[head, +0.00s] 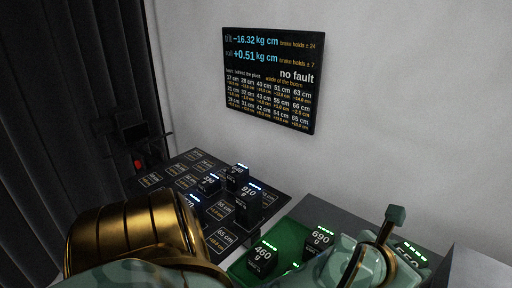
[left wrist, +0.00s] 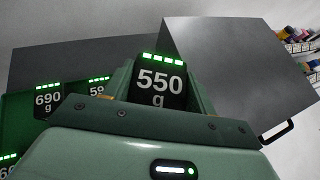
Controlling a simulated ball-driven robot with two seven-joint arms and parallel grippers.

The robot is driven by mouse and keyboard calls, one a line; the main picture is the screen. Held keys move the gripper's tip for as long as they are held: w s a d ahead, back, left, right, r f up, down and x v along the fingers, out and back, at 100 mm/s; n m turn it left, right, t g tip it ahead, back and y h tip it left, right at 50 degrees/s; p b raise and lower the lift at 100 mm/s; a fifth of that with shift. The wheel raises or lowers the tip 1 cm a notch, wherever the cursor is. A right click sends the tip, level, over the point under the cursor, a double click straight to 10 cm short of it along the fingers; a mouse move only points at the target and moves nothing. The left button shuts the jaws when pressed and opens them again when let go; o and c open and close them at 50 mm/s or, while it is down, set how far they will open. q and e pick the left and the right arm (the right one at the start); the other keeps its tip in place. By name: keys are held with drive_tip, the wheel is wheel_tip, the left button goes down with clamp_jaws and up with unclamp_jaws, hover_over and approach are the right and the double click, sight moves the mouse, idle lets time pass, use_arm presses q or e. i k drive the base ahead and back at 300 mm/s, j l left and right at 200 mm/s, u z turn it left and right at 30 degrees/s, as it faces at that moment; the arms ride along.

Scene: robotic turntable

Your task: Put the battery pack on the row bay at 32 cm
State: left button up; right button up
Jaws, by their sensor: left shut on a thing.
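The battery pack marked 550 g (left wrist: 161,88) is dark with a lit green strip. It sits between the two green fingers of my left gripper (left wrist: 160,92), which is shut on it. In the head view the pack (head: 411,250) shows at the lower right, partly hidden by my gripper. I cannot tell whether it is clear of the surface below. The dark turntable board (head: 224,240) has rows of labelled bays. Most labels are too small to read, so I cannot pick out the 32 cm bay. My right gripper is not in view.
A green tray (head: 283,236) holds 460 g (head: 262,257) and 690 g (head: 320,240) packs. The wall screen (head: 268,80) reads tilt −16.32, roll +0.51, no fault. The board's far-left bays look free.

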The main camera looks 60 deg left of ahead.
sight(188, 181)
drive_tip(key=j+u, duration=0.35)
drive_tip(key=j, duration=0.25)
drive_tip(key=j+u, duration=0.35)
drive_tip(key=j, duration=0.25)
drive_tip(key=j+u, duration=0.35)
drive_tip(key=j, duration=0.2)
drive_tip(key=i, duration=0.05)
